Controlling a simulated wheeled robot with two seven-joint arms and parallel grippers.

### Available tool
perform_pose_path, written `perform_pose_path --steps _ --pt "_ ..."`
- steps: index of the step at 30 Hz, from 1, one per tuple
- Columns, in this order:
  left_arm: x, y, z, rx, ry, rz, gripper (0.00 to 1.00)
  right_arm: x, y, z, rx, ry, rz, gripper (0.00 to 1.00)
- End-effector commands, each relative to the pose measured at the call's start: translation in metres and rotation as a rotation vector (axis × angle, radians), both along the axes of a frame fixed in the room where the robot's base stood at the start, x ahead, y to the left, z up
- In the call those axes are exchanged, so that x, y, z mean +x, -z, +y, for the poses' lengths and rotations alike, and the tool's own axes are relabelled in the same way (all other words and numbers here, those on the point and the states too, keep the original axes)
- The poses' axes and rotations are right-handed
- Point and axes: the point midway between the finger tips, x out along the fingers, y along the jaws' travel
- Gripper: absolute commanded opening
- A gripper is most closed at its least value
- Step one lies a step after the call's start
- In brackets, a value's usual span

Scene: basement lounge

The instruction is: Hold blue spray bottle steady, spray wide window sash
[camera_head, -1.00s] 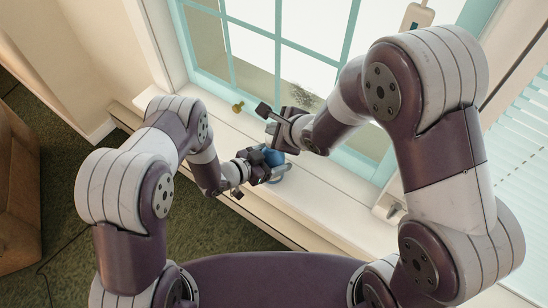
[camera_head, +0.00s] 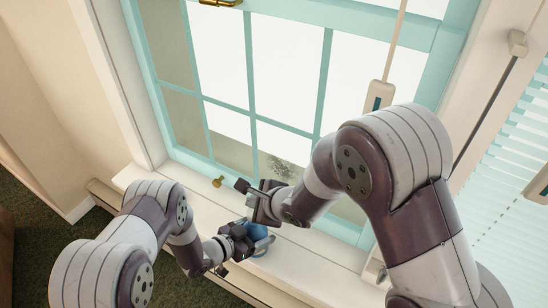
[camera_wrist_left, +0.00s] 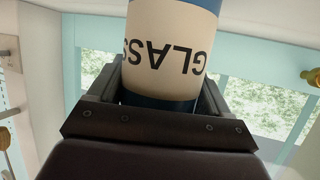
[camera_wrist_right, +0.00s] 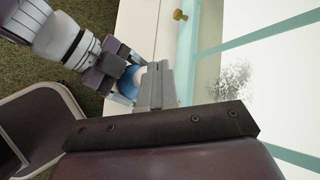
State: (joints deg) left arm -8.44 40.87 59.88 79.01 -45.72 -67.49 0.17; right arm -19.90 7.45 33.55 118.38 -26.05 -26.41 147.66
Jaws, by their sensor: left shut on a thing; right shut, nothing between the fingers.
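The blue spray bottle (camera_head: 257,233) is over the white window sill, partly hidden by my grippers. In the left wrist view its cream label (camera_wrist_left: 168,50) reads "GLASS" upside down. My left gripper (camera_head: 247,236) is shut around the bottle's body. My right gripper (camera_head: 256,198) is shut and empty, just above and beside the bottle; in the right wrist view the blue of the bottle (camera_wrist_right: 128,84) shows left of its fingers (camera_wrist_right: 163,85). I cannot tell whether it touches the bottle. The wide window sash (camera_head: 250,70) has teal bars, with a dark smudge (camera_head: 279,168) low on the glass.
A brass knob (camera_head: 218,181) stands at the sill's back edge, left of my right gripper. A brass latch (camera_head: 220,3) is at the top. A hanging pull (camera_head: 379,96) and blinds (camera_head: 500,170) are at the right. The white sill (camera_head: 205,212) has bare room left of the bottle.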

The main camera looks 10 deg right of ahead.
Motion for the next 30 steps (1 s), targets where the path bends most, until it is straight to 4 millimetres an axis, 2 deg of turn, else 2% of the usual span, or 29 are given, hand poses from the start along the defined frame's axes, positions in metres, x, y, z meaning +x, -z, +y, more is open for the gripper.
perform_pose_path --steps 1,5,6,7,16,20,24,30 --pt "-0.002 0.005 0.002 0.009 -0.005 0.012 0.19 0.0 0.001 0.0 0.0 0.0 0.0 0.0" --pt "-0.002 0.005 0.002 0.009 -0.006 0.011 0.19 0.0 0.001 0.0 0.0 0.0 0.0 0.0" --pt "-0.002 0.005 0.002 0.008 -0.005 0.011 0.88 0.0 0.001 0.0 0.0 0.0 0.0 0.0" --pt "-0.002 0.005 0.002 0.007 -0.005 0.011 0.98 0.0 0.001 0.0 0.0 0.0 0.0 0.0" --pt "-0.004 -0.001 0.006 0.005 -0.003 0.005 1.0 0.0 0.0 0.0 0.0 0.0 0.0 0.0" --pt "-0.018 -0.012 0.028 0.004 -0.008 0.007 1.0 0.0 0.0 0.0 0.0 0.0 0.0 0.0" --pt "-0.038 -0.025 0.058 0.004 -0.011 0.008 1.0 0.0 0.0 0.0 0.0 0.0 0.0 0.0" --pt "-0.059 -0.039 0.086 0.005 -0.008 0.01 1.0 0.0 0.0 0.0 0.0 0.0 0.0 0.0"
